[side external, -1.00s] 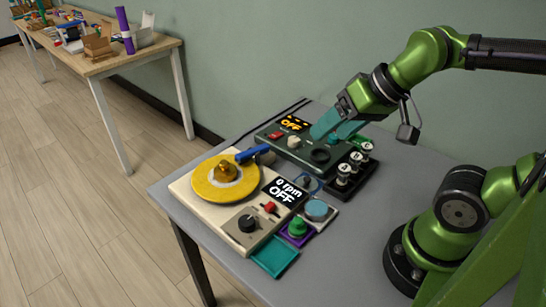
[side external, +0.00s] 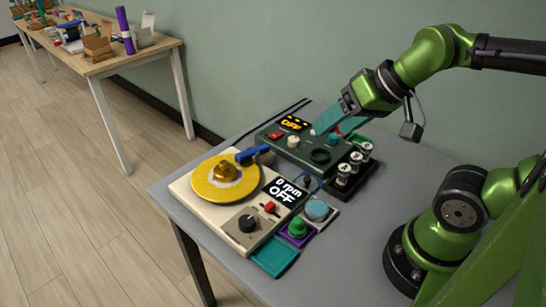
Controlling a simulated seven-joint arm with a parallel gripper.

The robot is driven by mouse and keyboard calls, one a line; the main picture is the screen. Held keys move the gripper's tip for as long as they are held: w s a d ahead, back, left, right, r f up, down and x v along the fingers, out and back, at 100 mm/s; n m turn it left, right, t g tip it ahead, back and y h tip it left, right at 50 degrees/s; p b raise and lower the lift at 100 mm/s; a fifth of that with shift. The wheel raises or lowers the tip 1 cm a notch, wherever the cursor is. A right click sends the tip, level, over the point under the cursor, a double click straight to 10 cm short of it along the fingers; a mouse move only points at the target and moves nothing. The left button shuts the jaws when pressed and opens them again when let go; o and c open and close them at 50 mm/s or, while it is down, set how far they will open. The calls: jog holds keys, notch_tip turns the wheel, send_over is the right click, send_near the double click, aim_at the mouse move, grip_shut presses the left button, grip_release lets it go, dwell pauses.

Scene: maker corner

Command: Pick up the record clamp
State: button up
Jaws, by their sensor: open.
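The record clamp (side external: 227,168) is a small gold-brown knob standing at the middle of the yellow record (side external: 211,190). The record lies on the cream turntable (side external: 217,216), whose display reads 0 rpm OFF. A blue tonearm (side external: 253,153) lies at the back right of the record. My gripper (side external: 325,130) has teal fingers and is open. It is above the dark green control box, to the right of and behind the clamp, well apart from it. The gap between the fingers is hard to see from this side.
The dark green box (side external: 288,152) with knobs and an OFF display stands behind the turntable. A black rack (side external: 345,188) of small jars is at its right. A green button (side external: 297,228), a blue round piece (side external: 317,210) and a teal tray (side external: 275,256) lie in front.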

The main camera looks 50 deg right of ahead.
jog(key=o, duration=0.5)
jog(key=m+g+h, duration=0.2)
jog(key=m+g, duration=0.5)
jog(key=m, duration=0.1)
send_over(224, 162)
jog(key=f, duration=1.3)
jog(key=shift+d, duration=0.25)
jog(key=shift+a+f, duration=0.15)
jog(key=shift+f, duration=1.2)
jog(key=shift+a+f, duration=0.15)
jog(key=shift+f, duration=1.15)
